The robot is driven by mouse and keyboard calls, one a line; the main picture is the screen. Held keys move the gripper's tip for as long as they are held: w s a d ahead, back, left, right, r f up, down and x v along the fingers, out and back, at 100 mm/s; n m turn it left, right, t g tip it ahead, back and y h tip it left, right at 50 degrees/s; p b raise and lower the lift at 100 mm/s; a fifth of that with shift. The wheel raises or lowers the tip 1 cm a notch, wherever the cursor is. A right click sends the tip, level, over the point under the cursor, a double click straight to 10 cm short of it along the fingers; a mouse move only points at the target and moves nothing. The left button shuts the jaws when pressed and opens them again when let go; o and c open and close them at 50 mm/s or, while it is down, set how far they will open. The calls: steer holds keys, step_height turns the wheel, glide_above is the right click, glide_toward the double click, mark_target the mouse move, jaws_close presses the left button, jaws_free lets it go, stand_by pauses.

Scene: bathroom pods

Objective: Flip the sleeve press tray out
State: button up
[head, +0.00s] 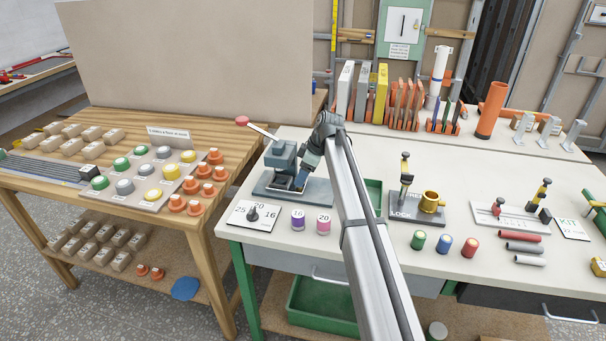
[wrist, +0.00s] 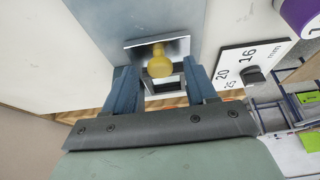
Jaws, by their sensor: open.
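The sleeve press (head: 281,157) stands at the left end of the white bench on a dark base plate (head: 318,195). Its lever rises to the left and ends in a red knob (head: 242,121). In the wrist view a shiny silver plate, seemingly the press tray (wrist: 138,53), carries a yellow knob (wrist: 159,65). My gripper (head: 299,183) is low at the front of the press; it also shows in the wrist view (wrist: 164,75). Its fingers are apart, one on each side of the yellow knob, with gaps visible. My arm and gripper hide part of the press.
A dial card (head: 240,217) marked 25, 20 and 16 lies in front of the press. A purple sleeve (head: 298,220) and a pink sleeve (head: 324,223) stand to its right. A clamp fixture (head: 405,206) stands right of my arm. A wooden table (head: 218,127) adjoins at left.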

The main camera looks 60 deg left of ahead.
jaws_close()
stand_by(0.5)
